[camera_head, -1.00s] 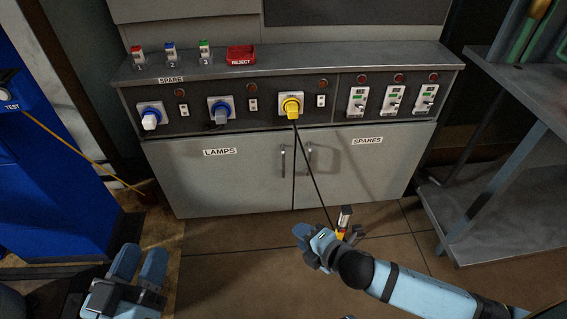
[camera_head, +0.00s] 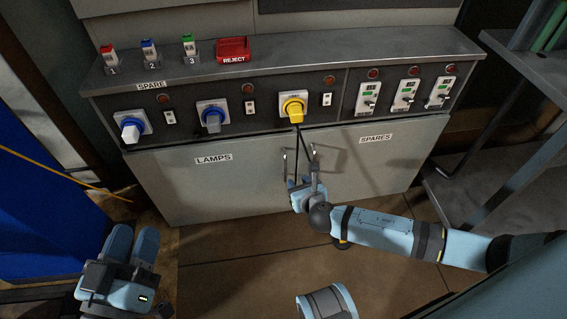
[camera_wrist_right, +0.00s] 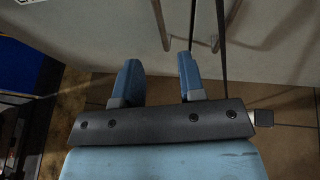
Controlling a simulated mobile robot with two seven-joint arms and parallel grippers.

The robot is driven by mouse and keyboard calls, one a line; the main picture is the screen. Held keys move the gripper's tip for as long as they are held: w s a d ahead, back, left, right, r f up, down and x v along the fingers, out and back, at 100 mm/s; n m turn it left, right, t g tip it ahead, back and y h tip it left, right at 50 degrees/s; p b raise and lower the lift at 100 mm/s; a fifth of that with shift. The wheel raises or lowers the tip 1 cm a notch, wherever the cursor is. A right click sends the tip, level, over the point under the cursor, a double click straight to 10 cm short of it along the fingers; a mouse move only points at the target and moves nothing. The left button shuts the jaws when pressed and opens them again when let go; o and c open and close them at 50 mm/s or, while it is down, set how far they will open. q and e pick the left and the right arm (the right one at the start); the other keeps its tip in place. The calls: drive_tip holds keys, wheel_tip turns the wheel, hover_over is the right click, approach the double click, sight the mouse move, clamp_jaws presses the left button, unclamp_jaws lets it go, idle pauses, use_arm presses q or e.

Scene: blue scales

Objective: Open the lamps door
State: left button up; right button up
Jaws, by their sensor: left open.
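The grey lamps door (camera_head: 205,188), labelled LAMPS, is closed below the switch panel. Its upright bar handle (camera_head: 285,166) is near the door's right edge and also shows in the right wrist view (camera_wrist_right: 160,24). My right gripper (camera_head: 297,186) is just below and in front of the door handles. In the right wrist view its two blue fingers (camera_wrist_right: 158,75) are apart with nothing between them, and the lamps handle lies ahead of the gap. My left gripper (camera_head: 132,243) is open and empty at the lower left, away from the door.
The spares door (camera_head: 385,160) is closed on the right, with its own handle (camera_wrist_right: 205,38) close by. A blue cabinet (camera_head: 40,215) stands left and a metal shelf (camera_head: 470,180) right.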

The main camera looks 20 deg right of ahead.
sight(286, 167)
drive_tip(key=b+x, duration=0.4)
drive_tip(key=x, duration=0.7)
drive_tip(key=shift+f+b, duration=0.2)
drive_tip(key=shift+b, duration=0.1)
drive_tip(key=shift+w+f, duration=0.1)
drive_tip(key=shift+w, duration=0.3)
use_arm(q)
wheel_tip(286, 167, down, 6)
drive_tip(key=m+g, duration=0.1)
drive_tip(key=g, duration=0.1)
drive_tip(key=shift+w+f, duration=0.2)
drive_tip(key=shift+f, duration=0.05)
drive_tip(key=shift+d, duration=0.1)
use_arm(e)
clamp_jaws()
